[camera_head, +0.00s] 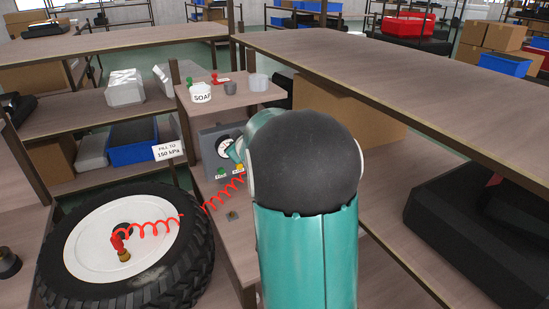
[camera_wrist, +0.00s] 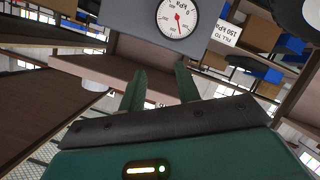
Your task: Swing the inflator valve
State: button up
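The grey inflator box (camera_head: 211,138) stands on a shelf in the head view, left of my arm. Below the gauge are a green knob (camera_head: 221,172) and a yellow knob (camera_head: 239,168); I cannot tell which is the valve. A red coiled hose (camera_head: 210,203) runs from the box to a brass fitting (camera_head: 124,255) on the wheel (camera_head: 90,245). My gripper (camera_wrist: 160,76) is open and empty, fingers apart, pointing toward the gauge side.
A "FILL TO 150 kPa" sign (camera_head: 168,150) is left of the box. A SOAP cup (camera_head: 201,93) and small cups stand on the shelf above it. A long shelf board (camera_head: 420,80) runs close on the right. My arm hides part of the box's right side.

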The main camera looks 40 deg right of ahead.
jog(key=s+d+f+n+t, duration=0.3)
jog(key=d+f+n+t, duration=0.15)
jog(key=d+f, duration=1.35)
jog(key=w+d+r, duration=0.2)
jog(key=w+d, duration=0.2)
jog(key=w, duration=0.3)
jog(key=shift+w+d+r+m, duration=0.15)
jog(key=shift+w+m, duration=0.2)
jog(key=c, duration=0.5)
jog(key=shift+o, duration=0.2)
